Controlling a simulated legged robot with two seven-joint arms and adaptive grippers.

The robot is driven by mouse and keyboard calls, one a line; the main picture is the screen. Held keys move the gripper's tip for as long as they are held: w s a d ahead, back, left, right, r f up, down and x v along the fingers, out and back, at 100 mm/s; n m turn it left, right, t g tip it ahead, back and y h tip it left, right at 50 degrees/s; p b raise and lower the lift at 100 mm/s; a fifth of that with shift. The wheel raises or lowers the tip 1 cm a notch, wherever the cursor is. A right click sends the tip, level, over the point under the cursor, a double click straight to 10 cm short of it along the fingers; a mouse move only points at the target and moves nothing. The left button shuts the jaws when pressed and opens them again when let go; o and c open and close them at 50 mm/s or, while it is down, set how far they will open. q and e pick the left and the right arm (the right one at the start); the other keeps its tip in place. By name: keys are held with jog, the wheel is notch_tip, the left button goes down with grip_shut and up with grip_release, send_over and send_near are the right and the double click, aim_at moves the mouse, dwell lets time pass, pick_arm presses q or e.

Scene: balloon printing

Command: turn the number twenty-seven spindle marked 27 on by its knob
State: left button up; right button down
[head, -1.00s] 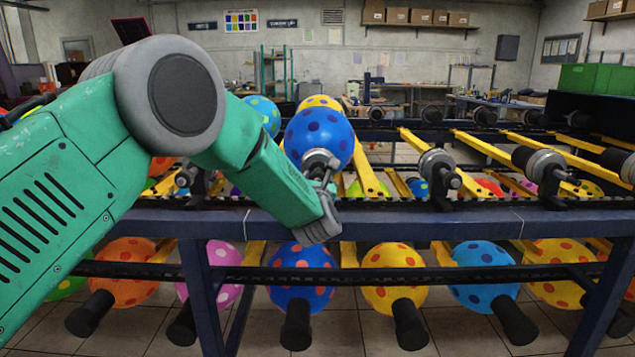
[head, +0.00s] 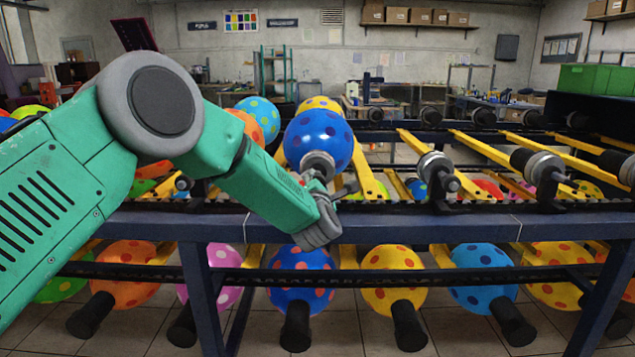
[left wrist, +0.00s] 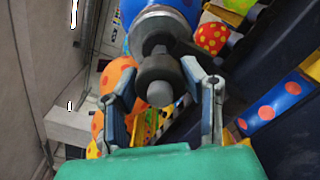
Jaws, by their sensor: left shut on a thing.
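The spindle (head: 317,161) in front of me is a grey metal hub with a dark, round-ended knob (left wrist: 158,88), and it bears a blue balloon with dark dots (head: 320,137). No number 27 can be read on it. My left gripper (head: 322,187) reaches it from the front left. In the left wrist view its two fingers (left wrist: 158,68) stand on either side of the knob and are shut on it. The gripper hides part of the knob in the head view. My right gripper is in neither view.
A dark blue frame rail (head: 420,227) runs across in front. More spindles, such as a grey one (head: 437,172), stand in a row to the right, with yellow bars between. Several dotted balloons hang below, including a yellow one (head: 393,272).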

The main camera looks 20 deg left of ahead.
pick_arm(q)
jog(key=m+p, duration=0.1)
jog(key=m, duration=0.2)
jog(key=m+p, duration=0.1)
jog(key=m, duration=0.1)
jog(key=shift+d+f+m, duration=0.1)
jog(key=shift+f+m, duration=0.1)
jog(key=shift+m, duration=0.2)
jog(key=shift+s+f+m+p, duration=0.15)
jog(key=shift+m+p, duration=0.7)
jog(key=shift+m, duration=1.05)
jog(key=o, duration=1.1)
jog(key=shift+f, duration=0.1)
jog(key=shift+o, duration=0.2)
jog(key=shift+r, duration=0.25)
jog(key=v, duration=1.1)
jog(key=shift+s, duration=0.3)
jog(key=shift+d+f, duration=0.1)
jog(key=shift+d, duration=0.05)
